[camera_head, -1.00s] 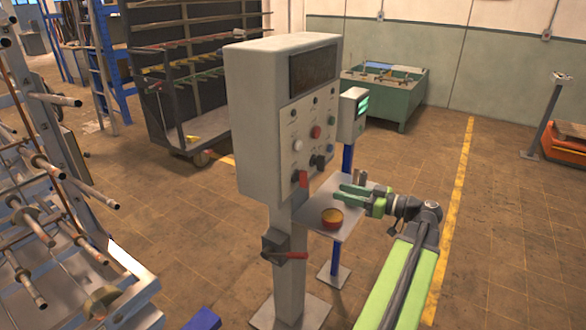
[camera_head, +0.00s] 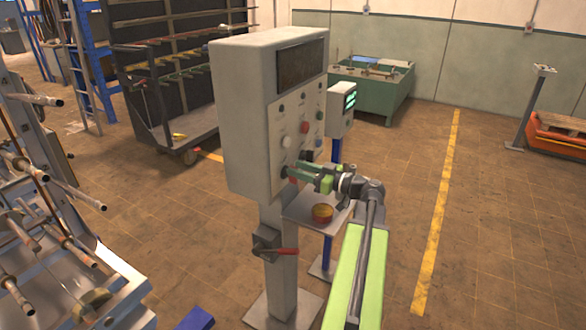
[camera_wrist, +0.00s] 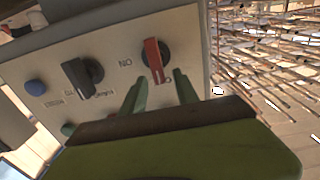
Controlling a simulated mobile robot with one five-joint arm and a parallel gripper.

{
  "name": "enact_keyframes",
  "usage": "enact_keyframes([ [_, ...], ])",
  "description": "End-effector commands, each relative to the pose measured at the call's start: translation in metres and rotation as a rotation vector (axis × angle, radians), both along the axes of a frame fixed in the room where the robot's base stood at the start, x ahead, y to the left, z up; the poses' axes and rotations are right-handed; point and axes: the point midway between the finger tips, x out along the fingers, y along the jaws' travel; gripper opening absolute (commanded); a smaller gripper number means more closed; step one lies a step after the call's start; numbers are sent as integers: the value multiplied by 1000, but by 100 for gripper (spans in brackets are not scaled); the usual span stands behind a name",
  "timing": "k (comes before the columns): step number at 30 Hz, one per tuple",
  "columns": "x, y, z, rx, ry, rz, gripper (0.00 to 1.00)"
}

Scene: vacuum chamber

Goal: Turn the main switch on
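The grey control cabinet (camera_head: 250,120) stands on a post, its panel facing right. In the wrist view a round black switch with a red handle (camera_wrist: 153,60) sits on the panel; letters reading like "NO" are beside it. The handle is near upright in that picture, slightly tilted. My gripper (camera_head: 296,170) is at the lower part of the panel in the head view and mostly hides this switch there. In the wrist view my gripper (camera_wrist: 160,88) is open, its two green fingers just below the red handle, one on each side. Contact cannot be told.
A black knob (camera_wrist: 82,74) and a blue button (camera_wrist: 35,88) are beside the switch. A box with a red lever (camera_head: 285,251) is on the post below. Open floor (camera_head: 400,180) is to the right.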

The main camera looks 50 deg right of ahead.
Motion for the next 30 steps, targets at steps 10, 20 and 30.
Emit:
enact_keyframes([
  [10,21,6,0,0,0,1,36],
  [20,21,6,0,0,0,2,10],
  [30,21,6,0,1,0,2,0],
])
